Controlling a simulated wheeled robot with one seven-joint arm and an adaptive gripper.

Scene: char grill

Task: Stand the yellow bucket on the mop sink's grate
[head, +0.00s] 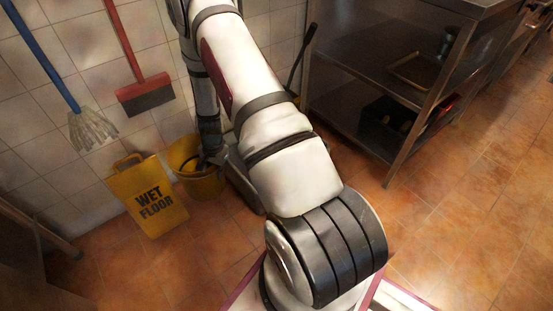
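The yellow bucket (205,184) appears upright on the tiled floor by the wall, right of the wet floor sign. My gripper (209,148) points down at the bucket's rim, near its dark inside. The fingers are small and dark there, and I cannot tell whether they touch or grip the bucket. My own arm crosses the middle of the view and hides the area right of the bucket. A low grey thing (240,182) shows beside the bucket, mostly behind my arm; I cannot tell whether it is the mop sink. No grate is clearly visible.
A yellow wet floor sign (148,196) stands close left of the bucket. A blue-handled mop (92,128) and a red broom (145,94) hang on the wall. A steel shelf unit (400,164) stands right. Floor (455,215) at right is clear.

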